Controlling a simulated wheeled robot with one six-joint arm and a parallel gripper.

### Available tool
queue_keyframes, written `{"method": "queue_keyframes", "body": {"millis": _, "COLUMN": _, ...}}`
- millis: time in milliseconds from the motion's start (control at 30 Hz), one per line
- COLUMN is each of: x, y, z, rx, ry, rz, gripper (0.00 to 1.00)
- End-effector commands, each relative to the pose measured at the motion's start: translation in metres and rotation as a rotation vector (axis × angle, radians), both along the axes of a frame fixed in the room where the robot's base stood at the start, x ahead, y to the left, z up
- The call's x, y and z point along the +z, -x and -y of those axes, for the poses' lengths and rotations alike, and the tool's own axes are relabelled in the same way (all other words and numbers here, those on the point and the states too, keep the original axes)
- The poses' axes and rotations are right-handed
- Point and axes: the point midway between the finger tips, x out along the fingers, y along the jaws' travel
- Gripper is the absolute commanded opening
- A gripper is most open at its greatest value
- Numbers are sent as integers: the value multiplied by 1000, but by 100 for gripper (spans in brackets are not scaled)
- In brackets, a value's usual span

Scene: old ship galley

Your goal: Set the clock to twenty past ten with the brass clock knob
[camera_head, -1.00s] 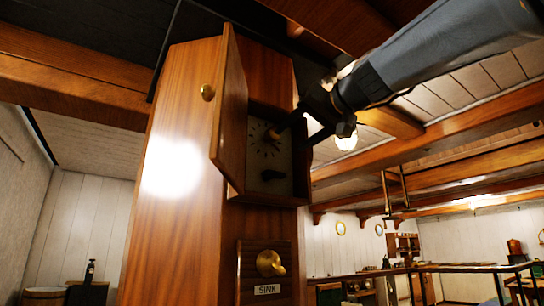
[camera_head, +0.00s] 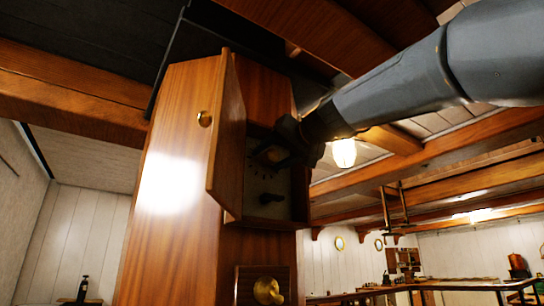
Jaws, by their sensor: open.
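The clock case (camera_head: 262,215) is a wooden box on a tall varnished post, with its door (camera_head: 226,140) swung open to the left. Inside is the pale clock face (camera_head: 262,182) with dark marks, mostly shaded. Contact cannot be made out. The clock hands are hidden or too dark to read.
A brass knob (camera_head: 267,290) is on a panel below. Ceiling beams and a lit lamp (camera_head: 344,153) are near my arm. Open room lies to the right.

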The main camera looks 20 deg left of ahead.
Motion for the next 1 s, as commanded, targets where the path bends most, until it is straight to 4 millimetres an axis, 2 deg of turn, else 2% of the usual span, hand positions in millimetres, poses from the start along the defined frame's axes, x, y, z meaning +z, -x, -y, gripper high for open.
{"method": "queue_keyframes", "body": {"millis": 67, "x": 0, "y": 0, "z": 0, "rx": -1, "ry": 0, "rz": 0, "gripper": 48}}
{"method": "queue_keyframes", "body": {"millis": 300, "x": 0, "y": 0, "z": 1, "rx": -1, "ry": 0, "rz": 0, "gripper": 10}}
{"method": "queue_keyframes", "body": {"millis": 833, "x": 0, "y": 0, "z": 1, "rx": -1, "ry": -51, "rz": -60, "gripper": 10}}
{"method": "queue_keyframes", "body": {"millis": 867, "x": 0, "y": 0, "z": 1, "rx": -1, "ry": -51, "rz": -60, "gripper": 36}}
{"method": "queue_keyframes", "body": {"millis": 933, "x": 0, "y": 0, "z": 1, "rx": -1, "ry": -51, "rz": -60, "gripper": 47}}
{"method": "queue_keyframes", "body": {"millis": 1000, "x": 0, "y": 0, "z": 1, "rx": -1, "ry": -51, "rz": -60, "gripper": 51}}
